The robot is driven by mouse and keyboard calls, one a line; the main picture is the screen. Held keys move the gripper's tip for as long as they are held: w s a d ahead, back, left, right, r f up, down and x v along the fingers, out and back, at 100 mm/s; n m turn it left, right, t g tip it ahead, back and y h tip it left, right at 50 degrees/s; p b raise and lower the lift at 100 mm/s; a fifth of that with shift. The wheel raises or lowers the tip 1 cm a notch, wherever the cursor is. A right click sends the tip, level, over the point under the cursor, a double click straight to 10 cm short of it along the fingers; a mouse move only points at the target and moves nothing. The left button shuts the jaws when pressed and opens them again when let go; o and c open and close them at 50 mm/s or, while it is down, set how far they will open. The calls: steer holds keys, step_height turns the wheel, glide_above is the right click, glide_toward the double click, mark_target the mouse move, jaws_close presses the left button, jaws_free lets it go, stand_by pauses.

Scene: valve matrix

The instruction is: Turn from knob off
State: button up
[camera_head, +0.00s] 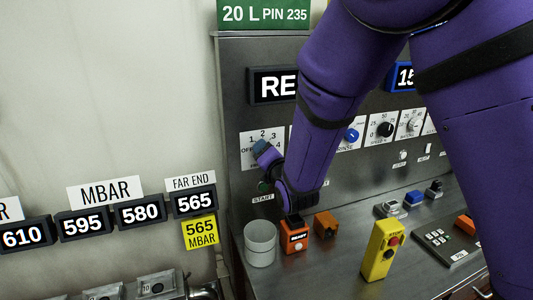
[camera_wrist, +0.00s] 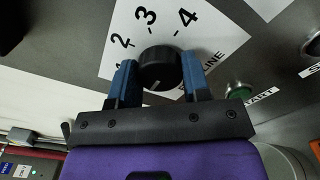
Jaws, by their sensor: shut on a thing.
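The black round knob (camera_wrist: 158,67) sits on a white dial plate (camera_wrist: 125,20) marked 2, 3 and 4 in the wrist view. A small pale mark shows on the knob's side nearest my gripper. My gripper (camera_wrist: 160,72) has one blue finger on each side of the knob and is shut on it. The plate's lower lettering is partly hidden by a finger.
A green START button (camera_wrist: 239,91) is right of the knob in the wrist view. The RINSE knob (camera_head: 351,136) and other dials are further right. A white cup (camera_head: 260,243) and an orange READY box (camera_head: 294,236) stand below my gripper.

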steer(key=shift+f, duration=0.1)
steer(key=o, duration=0.9)
steer(key=shift+s, duration=0.15)
steer(key=v, duration=1)
steer(key=shift+s+d, duration=0.15)
steer(key=shift+s, duration=0.1)
steer(key=shift+d, duration=0.1)
